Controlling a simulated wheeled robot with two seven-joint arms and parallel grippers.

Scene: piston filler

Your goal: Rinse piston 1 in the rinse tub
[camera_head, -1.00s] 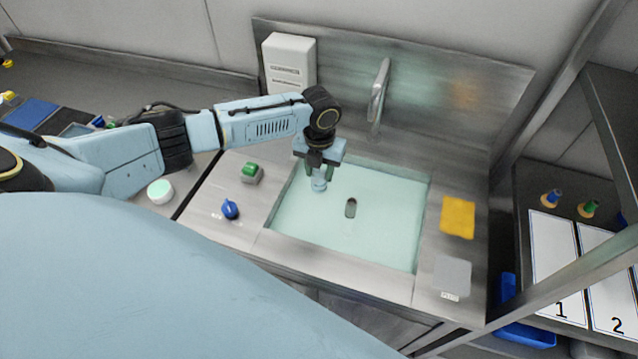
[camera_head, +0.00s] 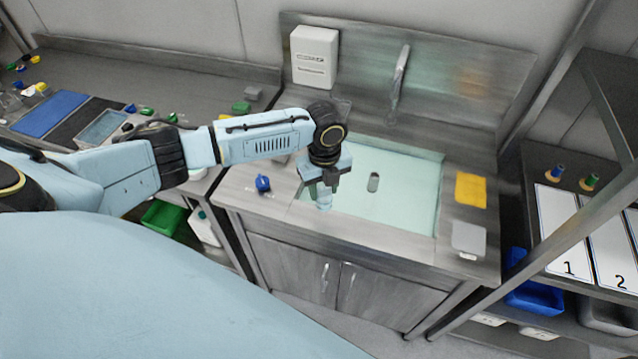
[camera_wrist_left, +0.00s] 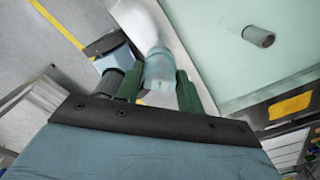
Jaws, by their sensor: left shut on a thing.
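My left gripper (camera_head: 323,190) is shut on a pale, bluish cylindrical piece, the piston (camera_head: 324,202), which hangs below the fingers. Its number cannot be read. In the left wrist view, the green fingers (camera_wrist_left: 160,88) grip the piston (camera_wrist_left: 159,68) from both sides. The rinse tub (camera_head: 400,190) is a sink basin with pale green water and a dark standpipe (camera_head: 374,182). The gripper is at the tub's front left edge; its exact height above the rim cannot be told. My right gripper is not in view.
A faucet (camera_head: 398,80) stands behind the tub. A blue knob (camera_head: 263,184) is on the counter to the left. A yellow cloth (camera_head: 471,188) and grey pad (camera_head: 468,238) lie to the right. Cards 1 (camera_head: 560,230) and 2 (camera_head: 608,240) lie on the right rack.

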